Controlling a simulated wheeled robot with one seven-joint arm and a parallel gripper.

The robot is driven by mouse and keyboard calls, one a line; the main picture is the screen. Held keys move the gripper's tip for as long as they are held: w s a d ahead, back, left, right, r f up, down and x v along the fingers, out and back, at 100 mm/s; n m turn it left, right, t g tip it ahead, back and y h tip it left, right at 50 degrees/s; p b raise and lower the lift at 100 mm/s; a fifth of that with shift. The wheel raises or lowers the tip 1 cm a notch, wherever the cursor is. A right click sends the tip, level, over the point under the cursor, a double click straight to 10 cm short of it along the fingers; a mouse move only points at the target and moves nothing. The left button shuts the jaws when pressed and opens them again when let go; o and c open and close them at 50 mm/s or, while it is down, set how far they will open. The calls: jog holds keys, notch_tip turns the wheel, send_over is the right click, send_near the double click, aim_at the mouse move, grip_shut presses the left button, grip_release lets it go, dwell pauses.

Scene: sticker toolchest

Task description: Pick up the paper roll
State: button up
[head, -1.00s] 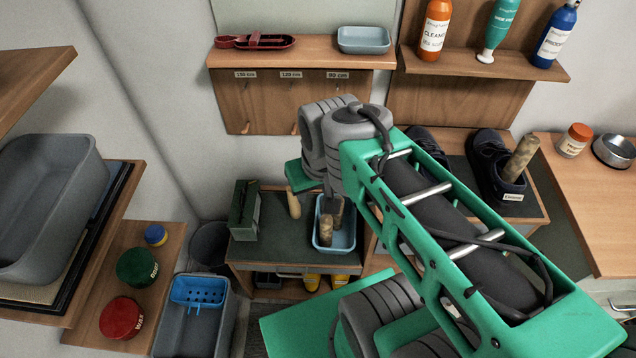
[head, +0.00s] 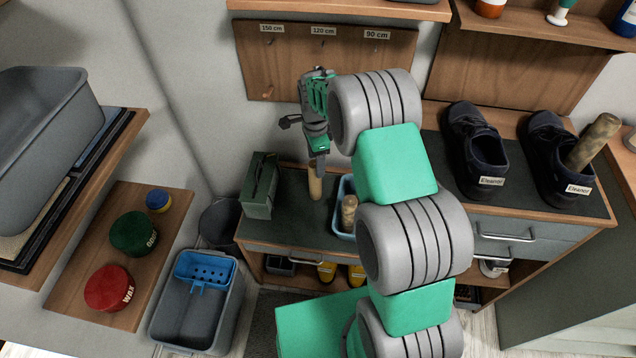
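Mottled brown rolls that look like paper rolls show in two places. One paper roll (head: 349,212) stands in the light blue tray (head: 341,219) on the low bench, partly hidden by my arm. Another mottled roll (head: 594,140) stands tilted in the right dark shoe (head: 556,165). A plain tan cylinder (head: 315,186) stands on the bench top, left of the tray. My gripper (head: 318,170) points down at the top of this tan cylinder. I cannot tell whether its fingers touch or hold it, as they show edge-on.
A dark green box (head: 260,186) stands close on the left of the tan cylinder. A pegboard (head: 330,62) is behind my gripper. The other dark shoe (head: 477,150) is to the right, beyond my arm. A grey bin (head: 200,300) stands at the lower left.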

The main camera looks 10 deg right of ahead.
aim_at(315, 181)
jog(key=f, duration=0.3)
jog(key=s+f, duration=0.1)
jog(key=f, duration=0.1)
jog(key=shift+a+f, duration=0.2)
jog(key=shift+a, duration=0.1)
jog(key=c, duration=0.4)
jog(key=shift+w+d+f, duration=0.1)
jog(key=shift+d, duration=0.05)
jog(key=c, duration=0.3)
grip_shut()
